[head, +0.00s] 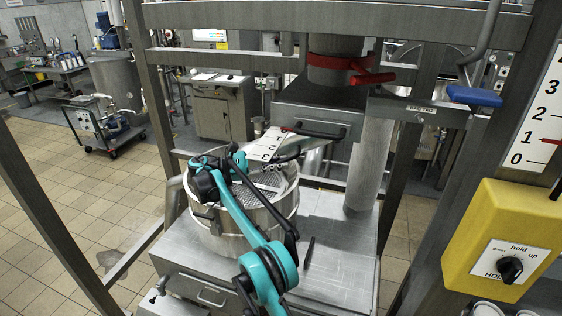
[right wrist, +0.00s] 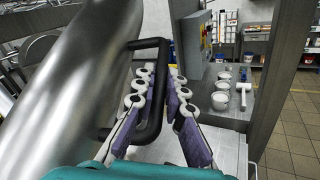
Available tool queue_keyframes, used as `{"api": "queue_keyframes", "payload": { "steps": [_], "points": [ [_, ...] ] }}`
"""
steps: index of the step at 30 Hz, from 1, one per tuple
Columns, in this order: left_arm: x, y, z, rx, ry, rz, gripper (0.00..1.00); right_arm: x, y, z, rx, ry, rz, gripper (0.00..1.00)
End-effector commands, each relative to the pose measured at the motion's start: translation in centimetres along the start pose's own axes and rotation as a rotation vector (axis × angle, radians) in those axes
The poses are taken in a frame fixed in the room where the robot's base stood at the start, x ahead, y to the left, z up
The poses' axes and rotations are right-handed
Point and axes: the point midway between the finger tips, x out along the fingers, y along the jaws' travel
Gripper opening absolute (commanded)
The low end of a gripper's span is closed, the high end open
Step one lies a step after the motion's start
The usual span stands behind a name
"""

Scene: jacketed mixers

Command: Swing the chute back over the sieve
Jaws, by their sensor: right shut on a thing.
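The sieve (head: 277,205) is a round steel drum with a mesh top, standing on the steel bench at the middle of the head view. The chute (head: 313,157) is a shiny metal piece below the grey box, at the sieve's back right. Its lower end is partly hidden by my arm, so I cannot tell how far it reaches over the mesh. My right gripper (head: 240,162) is above the sieve's back side. In the right wrist view its fingers (right wrist: 160,115) are shut on the black handle (right wrist: 161,70) beside a large shiny metal tube (right wrist: 75,85). My left gripper is out of view.
A steel frame post (head: 160,95) rises left of the sieve, and a thick upright pipe (head: 370,165) stands to its right. A yellow control box (head: 500,240) is at the right. The steel bench (head: 335,255) is mostly clear in front of the pipe.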

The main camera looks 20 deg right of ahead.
Motion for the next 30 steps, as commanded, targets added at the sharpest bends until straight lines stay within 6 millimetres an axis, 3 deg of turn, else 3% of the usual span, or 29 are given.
{"api": "queue_keyframes", "payload": {
  "steps": [8,9,11,12,30],
  "points": [
    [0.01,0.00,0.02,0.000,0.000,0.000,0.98,0.01,-0.01,-0.03,0.000,0.000,0.000,0.00],
    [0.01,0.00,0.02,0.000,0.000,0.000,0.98,0.02,-0.01,-0.03,0.000,0.000,0.000,0.14],
    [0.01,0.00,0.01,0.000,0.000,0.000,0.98,0.02,-0.01,-0.02,0.000,0.000,0.000,0.29],
    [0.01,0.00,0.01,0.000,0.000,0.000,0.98,0.03,-0.01,-0.02,0.000,0.000,-0.001,0.33],
    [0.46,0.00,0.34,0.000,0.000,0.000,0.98,0.95,0.16,-0.17,0.000,0.009,0.023,0.33]
  ]
}}
